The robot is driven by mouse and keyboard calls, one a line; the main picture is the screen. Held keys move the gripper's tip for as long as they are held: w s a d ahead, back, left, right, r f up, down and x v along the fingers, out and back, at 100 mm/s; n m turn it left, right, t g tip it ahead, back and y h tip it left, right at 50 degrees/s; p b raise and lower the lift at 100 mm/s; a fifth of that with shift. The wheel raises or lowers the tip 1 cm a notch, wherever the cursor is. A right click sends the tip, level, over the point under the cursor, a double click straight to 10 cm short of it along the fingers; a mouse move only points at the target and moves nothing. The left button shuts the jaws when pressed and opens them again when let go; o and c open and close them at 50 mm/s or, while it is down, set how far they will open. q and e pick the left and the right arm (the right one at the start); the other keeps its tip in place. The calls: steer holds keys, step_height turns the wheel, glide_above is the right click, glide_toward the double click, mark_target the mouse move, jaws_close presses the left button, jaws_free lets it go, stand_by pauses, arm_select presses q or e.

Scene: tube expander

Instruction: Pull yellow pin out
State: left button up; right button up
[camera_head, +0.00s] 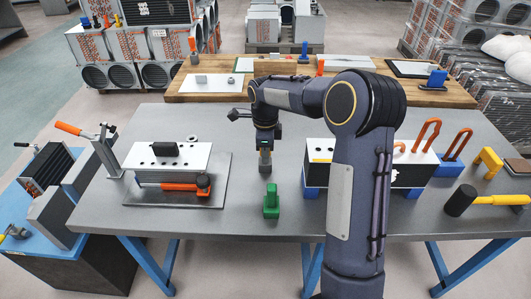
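I cannot clearly pick out a yellow pin. A small yellow mark (321,160) shows on the front of the white-topped block (318,147), partly hidden behind my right arm. A yellow U-shaped piece (488,160) stands at the right end of the grey table. My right gripper (265,167) points down over the middle of the table, left of the white-topped block and behind a green piece (271,202). Its fingers are small and seen end-on, so their opening is unclear. I see nothing held in it. My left gripper is out of view.
A white plate fixture (140,155) with an orange-handled tool (170,187) is on the left. Orange hooks (430,133) and a yellow-handled hammer (490,200) are on the right. A wooden table (205,97) stands behind. The grey table's (235,222) front middle is mostly clear.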

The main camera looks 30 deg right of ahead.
jaws_close()
steer(key=shift+r+p, duration=0.65)
steer(key=shift+r, duration=0.1)
stand_by(0.3)
steer(key=shift+r+p, duration=3.95)
steer(key=shift+r, duration=0.75)
